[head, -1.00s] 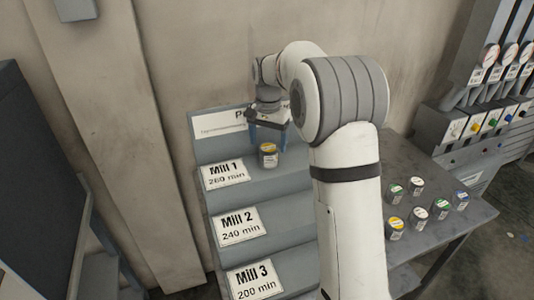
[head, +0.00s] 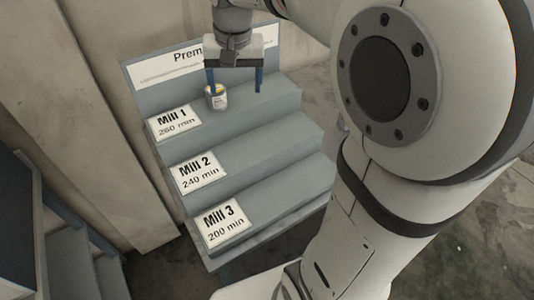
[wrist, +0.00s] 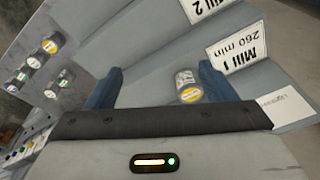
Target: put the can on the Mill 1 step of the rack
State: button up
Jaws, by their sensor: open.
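The can (head: 218,99), small and pale with a yellow top, stands upright on the top step of the grey rack (head: 262,135), just right of the Mill 1 label (head: 173,123). My gripper (head: 235,92) is open above that step, its two blue fingers spread. The left finger is close to the can in the head view; I cannot tell whether they touch. In the wrist view the can (wrist: 187,85) shows between the open fingers of my gripper (wrist: 161,67), much nearer the right one.
The Mill 2 step (head: 255,150) and Mill 3 step (head: 280,190) are empty. A header sign (head: 185,62) stands behind the top step. Several other cans (wrist: 38,62) stand at the left in the wrist view. A wall rises behind the rack.

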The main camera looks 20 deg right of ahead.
jog(key=s+f+n, duration=0.1)
jog(key=s+f, duration=0.1)
jog(key=s, duration=0.3)
jog(key=s+f+n+t, duration=0.1)
jog(key=s+f, duration=0.2)
jog(key=s, duration=0.3)
jog(key=s+d+f+n, duration=0.1)
jog(key=s+f, duration=0.1)
jog(key=s, duration=0.4)
jog(key=shift+f+t, duration=0.25)
jog(key=shift+t, duration=0.15)
